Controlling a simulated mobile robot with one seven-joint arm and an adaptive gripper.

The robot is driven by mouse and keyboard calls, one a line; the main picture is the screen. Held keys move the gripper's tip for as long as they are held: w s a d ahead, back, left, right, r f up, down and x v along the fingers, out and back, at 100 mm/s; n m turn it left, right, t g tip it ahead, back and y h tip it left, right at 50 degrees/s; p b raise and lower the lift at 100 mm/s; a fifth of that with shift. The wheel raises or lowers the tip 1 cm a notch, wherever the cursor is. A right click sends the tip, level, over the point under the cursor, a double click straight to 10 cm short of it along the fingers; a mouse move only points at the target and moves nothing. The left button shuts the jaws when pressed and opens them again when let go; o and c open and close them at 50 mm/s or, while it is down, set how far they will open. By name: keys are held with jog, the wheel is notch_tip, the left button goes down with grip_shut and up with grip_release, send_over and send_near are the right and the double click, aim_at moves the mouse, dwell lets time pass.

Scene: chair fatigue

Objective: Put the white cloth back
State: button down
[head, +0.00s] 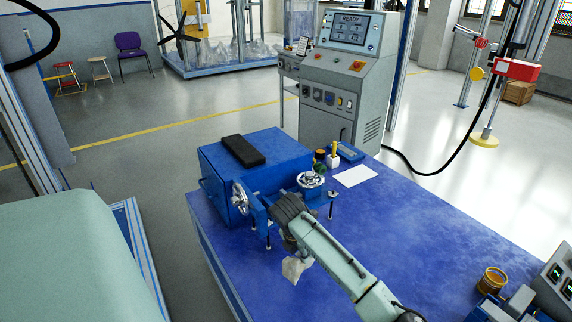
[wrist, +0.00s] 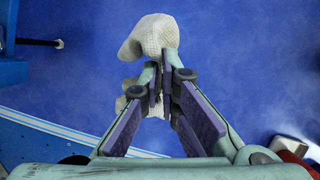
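The white cloth (head: 295,269) hangs crumpled below my gripper (head: 289,238) in the head view, over the blue table top (head: 400,240) near its left edge. In the wrist view the cloth (wrist: 150,36) bulges out beyond the fingertips, with a smaller fold to the left of them. My gripper (wrist: 163,85) has its two fingers drawn together with cloth pinched between them. The part of the cloth between the pads is hidden. I cannot tell from these views whether the cloth's lower end touches the table.
A blue machine box (head: 262,160) with a black block (head: 243,150) and a handwheel (head: 240,198) stands close behind my gripper. A white sheet (head: 356,176) and a blue tray (head: 350,152) lie beyond. A brown tin (head: 492,281) is at right. The middle table top is clear.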

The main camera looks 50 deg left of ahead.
jog(key=s+a+f, duration=0.2)
jog(key=s+a, duration=0.1)
jog(key=s, duration=0.2)
jog(key=shift+a+p, duration=0.4)
jog(key=shift+a, duration=0.15)
jog(key=s+a+f, duration=0.1)
jog(key=a+f, duration=0.1)
jog(key=a, duration=0.7)
jog(key=shift+m, duration=0.3)
jog(key=d+f, duration=0.2)
jog(key=f, duration=0.1)
jog(key=d+f, duration=0.1)
jog(key=shift+w+d+f, duration=0.1)
jog(key=shift+d+f, duration=0.15)
jog(key=shift+f, duration=0.1)
jog(key=d+f, duration=0.1)
jog(key=d, duration=0.2)
jog(key=w+d+f, duration=0.1)
jog(key=d+f, duration=0.1)
jog(key=d, duration=0.2)
jog(key=d+f, duration=0.1)
jog(key=d, duration=0.2)
jog(key=shift+w+d+f, duration=0.15)
jog(key=shift+w+d, duration=0.05)
jog(key=shift+d, duration=0.2)
jog(key=c, duration=2.3)
grip_release()
